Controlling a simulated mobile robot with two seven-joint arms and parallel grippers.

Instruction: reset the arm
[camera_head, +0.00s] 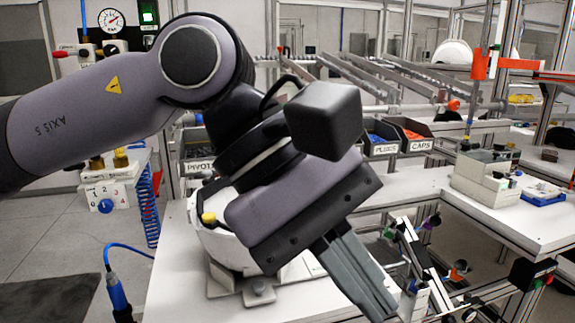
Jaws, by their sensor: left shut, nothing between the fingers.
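My left arm comes in from the left and fills the middle of the head view. My left gripper (366,292) points down and to the right, its two grey fingers together with nothing between them. It hangs in front of the white table (185,275). A white helmet shell (222,243) on a fixture shows partly behind the gripper body, which hides much of it. I cannot tell how far the fingers are above the table. My right gripper is not in view.
Bins marked PLUGS (381,139) and CAPS (413,137) stand behind the arm. A grey-white device (486,175) sits on the right table. Another white helmet shell (453,53) is at the back right. A blue air hose tool (118,293) hangs at lower left.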

